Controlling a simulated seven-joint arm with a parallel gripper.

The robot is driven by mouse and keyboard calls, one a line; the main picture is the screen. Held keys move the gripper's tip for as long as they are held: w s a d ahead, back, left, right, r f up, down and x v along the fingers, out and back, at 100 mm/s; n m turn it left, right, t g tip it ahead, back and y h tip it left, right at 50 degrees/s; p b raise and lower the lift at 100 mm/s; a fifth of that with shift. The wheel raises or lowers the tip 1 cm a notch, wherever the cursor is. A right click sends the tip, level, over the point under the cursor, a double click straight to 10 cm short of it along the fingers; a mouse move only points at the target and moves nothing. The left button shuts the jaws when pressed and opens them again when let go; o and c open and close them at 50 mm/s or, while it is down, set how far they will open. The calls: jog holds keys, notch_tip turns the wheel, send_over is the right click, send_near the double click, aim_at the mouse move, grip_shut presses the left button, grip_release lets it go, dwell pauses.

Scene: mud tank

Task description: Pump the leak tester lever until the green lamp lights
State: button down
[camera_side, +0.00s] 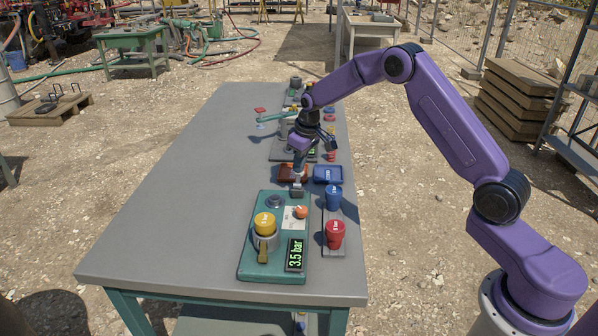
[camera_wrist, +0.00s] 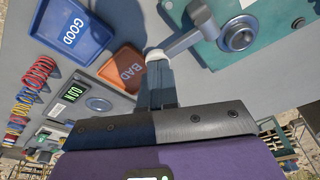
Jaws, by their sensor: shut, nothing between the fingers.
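The teal leak tester (camera_side: 253,262) lies at the table's near end, with a yellow-capped part in a holder (camera_side: 265,232) and a green-lit display (camera_side: 296,254) reading 3.5 bar. An orange round piece (camera_side: 301,212) sits on it; I cannot tell which part is the lamp. In the wrist view a grey lever (camera_wrist: 185,43) with a pale end runs from a round hub (camera_wrist: 238,39) on the tester. My gripper (camera_wrist: 157,65) is shut and empty, its fingertips right at the lever's pale end; contact is unclear. In the side view my gripper (camera_side: 298,184) points down at the tester's far edge.
A blue GOOD tray (camera_wrist: 72,28) and an orange-brown BAD tray (camera_wrist: 123,67) lie just beyond the tester. A blue cup (camera_side: 333,198) and a red cup (camera_side: 335,234) stand on a strip at its right. The table's left side (camera_side: 180,200) is clear.

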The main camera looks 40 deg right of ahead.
jog(key=shift+f, duration=0.45)
jog(key=shift+w+v, duration=0.25)
jog(key=shift+v, duration=0.85)
jog(key=shift+w+v, duration=0.2)
jog(key=shift+v, duration=0.95)
jog(key=shift+w+v, duration=0.25)
jog(key=shift+v, duration=0.85)
jog(key=shift+a+r, duration=0.2)
jog(key=shift+a, duration=0.05)
jog(key=s+a+r+n+g, duration=0.1)
jog(key=s+a+r+n, duration=0.15)
jog(key=s+a, duration=0.6)
jog(key=s+a+r+n, duration=0.25)
jog(key=s+a, duration=0.25)
jog(key=s, duration=0.6)
jog(key=s+d+n, duration=0.2)
jog(key=s+d, duration=0.1)
jog(key=s, duration=1)
jog(key=s+d+n+g, duration=0.1)
jog(key=s+d+n, duration=0.1)
jog(key=s, duration=1.1)
jog(key=shift+s+d+n, duration=0.3)
jog(key=shift+s+d, duration=0.05)
jog(key=shift+d, duration=0.05)
